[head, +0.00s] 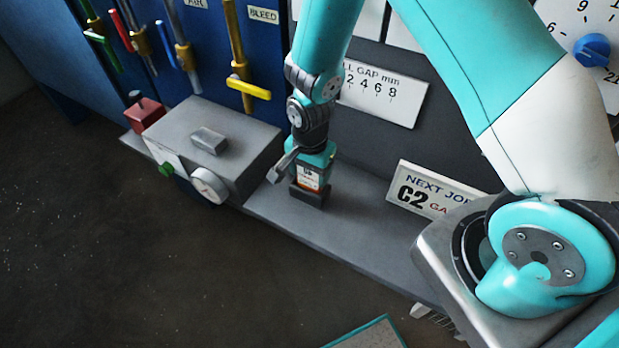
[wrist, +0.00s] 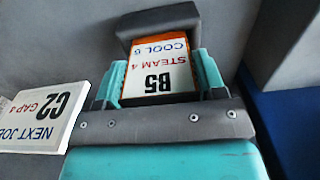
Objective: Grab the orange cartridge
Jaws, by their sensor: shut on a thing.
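The orange cartridge (wrist: 159,41) carries a white label reading B5, STEAM 4 and COOL 5. It sits in a dark grey holder (wrist: 184,14) on the grey ledge. In the head view the cartridge (head: 309,178) shows small under my wrist, with the holder (head: 309,196) around its lower part. My gripper (head: 315,165) points down over it. In the wrist view my gripper's teal fingers (wrist: 158,80) are shut on the cartridge, one on each side. The cartridge's lower end is hidden.
A grey box with a dial (head: 212,140) stands left of my gripper. A NEXT JOB C2 sign (head: 428,192) stands to the right. Coloured valve levers (head: 248,88) and a gap scale (head: 380,92) are on the panel behind. The grey ledge (head: 345,225) is bare in front.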

